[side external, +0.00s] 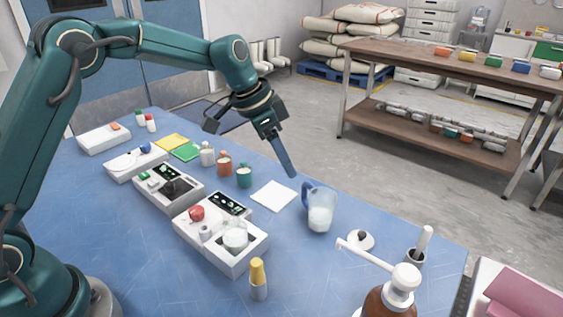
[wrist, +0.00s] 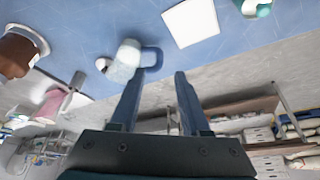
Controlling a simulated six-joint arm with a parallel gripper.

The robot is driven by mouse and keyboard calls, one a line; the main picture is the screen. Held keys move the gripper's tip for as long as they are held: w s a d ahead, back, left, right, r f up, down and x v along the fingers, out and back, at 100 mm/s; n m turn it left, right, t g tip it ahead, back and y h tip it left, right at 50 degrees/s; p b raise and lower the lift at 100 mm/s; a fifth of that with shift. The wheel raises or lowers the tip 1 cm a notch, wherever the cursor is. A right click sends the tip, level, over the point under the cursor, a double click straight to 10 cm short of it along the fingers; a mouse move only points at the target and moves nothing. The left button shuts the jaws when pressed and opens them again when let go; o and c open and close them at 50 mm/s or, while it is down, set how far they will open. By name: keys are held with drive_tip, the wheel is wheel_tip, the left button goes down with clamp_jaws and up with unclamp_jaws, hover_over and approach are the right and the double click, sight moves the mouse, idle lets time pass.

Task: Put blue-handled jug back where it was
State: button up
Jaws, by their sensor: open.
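The blue-handled jug (side external: 320,217) stands upright on the blue table near its far edge, with white contents in its lower part. Its blue handle faces left in the side external view. My gripper (side external: 291,174) is open and empty, above and slightly left of the jug, clear of it. In the wrist view my gripper (wrist: 160,74) shows two separate fingers with nothing between them. The jug (wrist: 124,60) is just beyond the left fingertip, its handle toward the fingers. A white square pad (side external: 273,196) lies bare on the table, left of the jug.

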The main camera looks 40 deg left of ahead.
drive_tip(key=s+a+r+n+y, duration=0.1)
drive_tip(key=s+r+n, duration=0.1)
drive_tip(key=s+r, duration=0.3)
drive_tip(key=s+a+r+n, duration=0.1)
drive_tip(key=s+r, duration=0.2)
drive_tip(key=s, duration=0.4)
drive_tip(key=s+f+n+t, duration=0.1)
drive_tip(key=s+n, duration=0.1)
drive_tip(key=s, duration=0.4)
drive_tip(key=s+a+f+n+y, duration=0.1)
drive_tip(key=s+f+n, duration=0.1)
drive_tip(key=s, duration=0.5)
drive_tip(key=shift+s+a+t+y, duration=0.2)
drive_tip(key=shift+a+t+y, duration=0.1)
drive_tip(key=shift+t, duration=0.1)
